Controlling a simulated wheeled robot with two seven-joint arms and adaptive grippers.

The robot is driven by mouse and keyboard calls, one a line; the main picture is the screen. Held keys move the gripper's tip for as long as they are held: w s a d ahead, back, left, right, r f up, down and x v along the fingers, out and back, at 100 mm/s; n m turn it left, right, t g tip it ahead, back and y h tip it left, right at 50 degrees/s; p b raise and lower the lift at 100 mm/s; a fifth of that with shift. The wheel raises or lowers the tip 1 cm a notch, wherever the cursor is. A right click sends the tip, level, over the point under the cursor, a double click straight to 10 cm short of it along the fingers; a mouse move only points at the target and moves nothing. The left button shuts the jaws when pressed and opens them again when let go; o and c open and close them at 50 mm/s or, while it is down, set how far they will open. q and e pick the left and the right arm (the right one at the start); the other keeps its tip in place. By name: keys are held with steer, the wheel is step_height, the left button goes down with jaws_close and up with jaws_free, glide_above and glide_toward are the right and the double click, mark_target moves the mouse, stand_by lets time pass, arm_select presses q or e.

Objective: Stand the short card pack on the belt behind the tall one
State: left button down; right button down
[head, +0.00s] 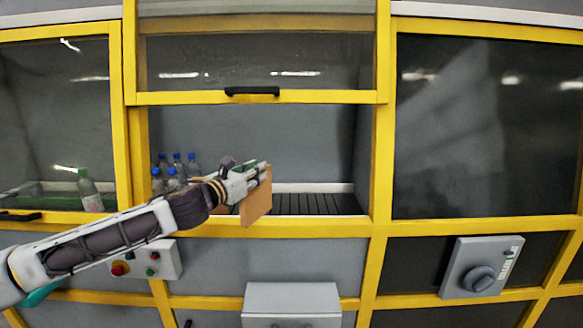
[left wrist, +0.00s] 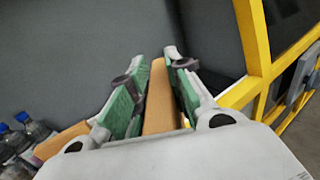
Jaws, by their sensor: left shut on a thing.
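A brown card pack (head: 257,203) is gripped by my left gripper (head: 259,174) in front of the open window of the machine. In the left wrist view the held pack (left wrist: 160,98) stands between the two green-padded fingers, which are shut on it. A second brown card pack (left wrist: 60,141) shows at the lower left of the left wrist view, beside the bottles. In the head view it is mostly hidden behind my left arm. The dark slatted belt (head: 312,204) runs inside the window, to the right of the held pack. The packs' heights cannot be compared here. My right gripper is not in view.
Several blue-capped bottles (head: 178,164) stand inside the window at left. A yellow frame (head: 320,226) borders the opening below, with a raised glass door (head: 256,62) above. The belt's right part is clear. A green-capped bottle (head: 89,193) stands behind the left pane.

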arm_select(q)
steer(key=shift+s+a+r+n+y, duration=0.1)
steer(key=shift+a+r+n+y, duration=0.3)
steer(key=shift+a+r, duration=0.05)
steer(key=s+a+f+n+t+y, duration=0.2)
steer(key=s+a+f+n+y, duration=0.3)
steer(key=a, duration=0.3)
steer(key=s+a+f+y, duration=0.1)
steer(key=s+f, duration=0.4)
steer(key=f, duration=0.6)
steer(key=s+a+f+y, duration=0.1)
steer(key=s+f, duration=0.4)
steer(key=f, duration=0.7)
steer(key=s+f+y+p, duration=0.1)
steer(key=s+f, duration=0.4)
steer(key=f, duration=0.7)
steer(key=shift+a+f, duration=0.2)
steer(key=shift+a, duration=0.2)
steer(key=shift+s, duration=0.1)
steer(key=shift+a, duration=0.1)
stand_by(1.2)
